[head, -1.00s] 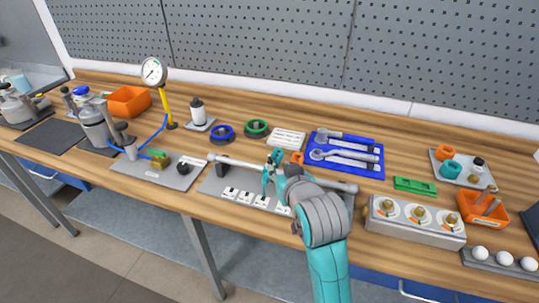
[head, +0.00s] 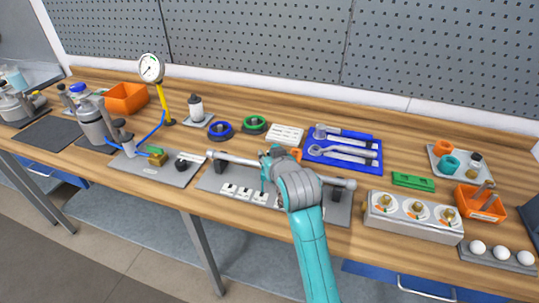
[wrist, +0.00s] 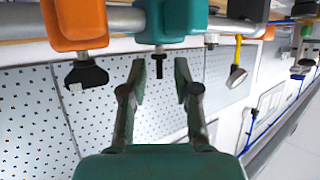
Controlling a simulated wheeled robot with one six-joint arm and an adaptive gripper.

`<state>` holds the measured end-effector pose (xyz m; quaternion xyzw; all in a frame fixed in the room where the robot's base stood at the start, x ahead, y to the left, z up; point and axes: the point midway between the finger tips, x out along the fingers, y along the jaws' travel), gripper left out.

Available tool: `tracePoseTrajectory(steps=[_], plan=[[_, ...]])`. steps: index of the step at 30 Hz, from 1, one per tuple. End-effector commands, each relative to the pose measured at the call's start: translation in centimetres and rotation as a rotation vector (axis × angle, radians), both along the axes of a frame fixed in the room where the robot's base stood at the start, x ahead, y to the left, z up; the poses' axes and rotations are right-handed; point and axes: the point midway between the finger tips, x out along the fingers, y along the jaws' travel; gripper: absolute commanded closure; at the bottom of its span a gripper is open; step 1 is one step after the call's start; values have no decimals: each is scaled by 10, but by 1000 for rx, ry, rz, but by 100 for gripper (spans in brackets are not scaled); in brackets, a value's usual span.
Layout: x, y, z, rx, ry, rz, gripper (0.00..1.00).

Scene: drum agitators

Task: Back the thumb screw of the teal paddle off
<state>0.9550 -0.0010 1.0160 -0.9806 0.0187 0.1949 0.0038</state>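The teal paddle (wrist: 170,22) sits on a horizontal grey shaft at the top of the wrist view. Its dark thumb screw (wrist: 158,62) hangs below the hub, between my gripper's fingertips (wrist: 160,78). My gripper is open, with a visible gap on both sides of the screw. In the head view the shaft (head: 232,161) lies across a grey base plate. My gripper (head: 266,172) is at the shaft there, and the similar colour makes paddle and fingers hard to separate. An orange paddle (wrist: 76,22) with a black thumb screw (wrist: 86,76) is beside the teal one.
White labelled pads (head: 244,194) lie on the base plate before the shaft. A blue tray with wrenches (head: 343,149) is behind right, a grey box with several dials (head: 414,212) at right, and a gauge stand (head: 163,95) at back left. Some bench is clear behind the shaft.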

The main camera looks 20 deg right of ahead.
Motion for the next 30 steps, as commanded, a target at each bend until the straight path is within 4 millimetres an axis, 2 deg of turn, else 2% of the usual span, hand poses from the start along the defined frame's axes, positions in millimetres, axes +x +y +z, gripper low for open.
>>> tracePoseTrajectory(steps=[1, 3, 14, 30], plan=[[0, 0, 0, 0, 0, 0, 84], [0, 0, 0, 0, 0, 0, 100], [0, -2, -1, 1, 3, 30, 100], [1, -5, -1, 1, 5, 348, 100]])
